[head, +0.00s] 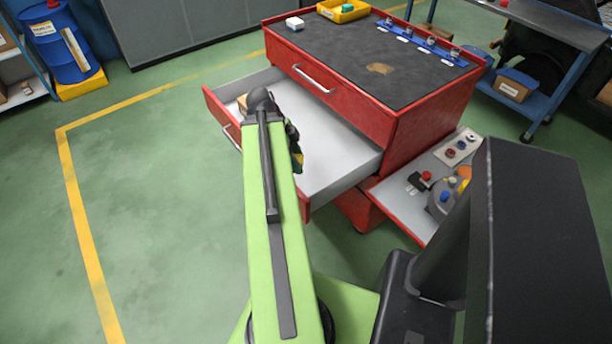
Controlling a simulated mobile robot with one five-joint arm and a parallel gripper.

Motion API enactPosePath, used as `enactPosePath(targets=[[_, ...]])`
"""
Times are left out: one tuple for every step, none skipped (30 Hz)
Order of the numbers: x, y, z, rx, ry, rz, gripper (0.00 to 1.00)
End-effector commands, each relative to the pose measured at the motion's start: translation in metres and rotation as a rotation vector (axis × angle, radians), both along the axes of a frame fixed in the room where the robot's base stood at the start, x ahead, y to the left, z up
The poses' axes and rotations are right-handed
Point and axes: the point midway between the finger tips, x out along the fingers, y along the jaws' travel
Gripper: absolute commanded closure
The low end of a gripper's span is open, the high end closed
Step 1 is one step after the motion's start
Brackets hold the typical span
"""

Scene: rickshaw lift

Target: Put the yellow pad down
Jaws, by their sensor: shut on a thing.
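My green arm reaches over an open drawer (340,150) of the red cabinet. My gripper (293,137) is mostly hidden behind the arm, over the drawer's white floor. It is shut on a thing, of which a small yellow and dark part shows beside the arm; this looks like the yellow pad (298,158). The pad's full shape is hidden, and I cannot tell whether it touches the drawer floor. A tan block (242,103) shows in the drawer's far left corner, partly behind the arm.
The cabinet's dark top (375,68) carries a yellow tray (343,10), a white block (294,23) and a blue rail (425,42). The drawer floor right of the gripper is bare.

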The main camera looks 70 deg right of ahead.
Motion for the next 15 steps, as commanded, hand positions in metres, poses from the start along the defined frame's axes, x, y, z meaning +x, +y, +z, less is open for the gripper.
enactPosePath(targets=[[0.000,-0.010,-0.008,0.000,-0.001,0.020,0.87],[0.000,-0.017,-0.012,0.000,-0.003,0.040,0.87],[0.000,-0.029,-0.019,0.000,-0.004,0.077,0.87],[-0.001,-0.038,-0.024,0.002,-0.005,0.107,0.87],[-0.001,-0.047,-0.028,0.000,-0.005,0.138,0.87],[-0.002,-0.058,-0.033,0.000,-0.004,0.178,0.87],[-0.003,-0.067,-0.036,-0.001,-0.003,0.207,0.87],[-0.004,-0.073,-0.039,0.000,-0.002,0.233,0.87],[-0.005,-0.081,-0.041,-0.002,0.000,0.262,0.87],[-0.005,-0.084,-0.041,-0.002,0.000,0.277,0.87],[-0.006,-0.086,-0.041,-0.001,0.002,0.288,0.87],[-0.006,-0.087,-0.040,-0.002,0.003,0.295,0.87],[-0.006,-0.087,-0.040,-0.003,0.002,0.296,0.87],[-0.006,-0.086,-0.040,-0.002,0.003,0.296,0.87],[-0.006,-0.086,-0.044,-0.002,0.003,0.296,0.87]])
